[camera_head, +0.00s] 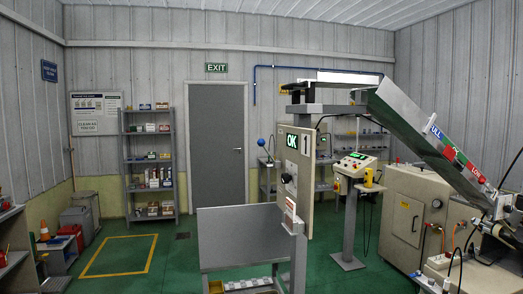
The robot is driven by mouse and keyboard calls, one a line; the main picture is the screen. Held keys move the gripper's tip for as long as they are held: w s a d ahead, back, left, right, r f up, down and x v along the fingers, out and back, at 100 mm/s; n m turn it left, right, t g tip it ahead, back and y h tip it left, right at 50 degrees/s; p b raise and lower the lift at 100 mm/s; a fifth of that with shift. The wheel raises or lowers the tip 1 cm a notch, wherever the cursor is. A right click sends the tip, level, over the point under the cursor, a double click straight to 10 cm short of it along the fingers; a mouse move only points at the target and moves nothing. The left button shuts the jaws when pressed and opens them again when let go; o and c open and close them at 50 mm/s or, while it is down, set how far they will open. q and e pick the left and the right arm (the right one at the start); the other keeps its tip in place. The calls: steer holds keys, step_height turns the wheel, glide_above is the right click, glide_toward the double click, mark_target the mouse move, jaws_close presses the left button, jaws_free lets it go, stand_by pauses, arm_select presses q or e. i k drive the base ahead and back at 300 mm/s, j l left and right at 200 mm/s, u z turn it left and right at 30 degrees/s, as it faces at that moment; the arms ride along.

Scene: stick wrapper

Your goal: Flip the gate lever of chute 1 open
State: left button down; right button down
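A lever with a blue ball knob (261,142) sticks out at the panel's left side, the knob up and to the left. I cannot tell the gate's state from here. A dark round knob (286,178) sits on the panel face. Neither of my grippers shows in this view.
A grey plate (240,238) stands in front of the panel. A control console (355,163) on a post, a sloping metal chute (425,125) and a grey cabinet (412,215) are at right. A shelf (150,165) stands at back left. Green floor (180,275) lies open at left.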

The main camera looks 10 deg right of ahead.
mark_target(260, 143)
steer(key=i+j+z, duration=0.1)
steer(key=i+j, duration=0.15)
steer(key=i+j+z, duration=0.1)
steer(key=j, duration=0.3)
steer(key=i+j+z, duration=0.1)
steer(key=i+j, duration=0.2)
steer(key=i+j+z, duration=0.1)
steer(key=j, duration=0.35)
steer(key=i+j, duration=0.3)
steer(key=i+j+z, duration=0.15)
steer(key=j, duration=0.3)
steer(key=i+j+z, duration=0.1)
steer(key=j, duration=0.35)
steer(key=i+l, duration=0.05)
steer(key=i, duration=0.05)
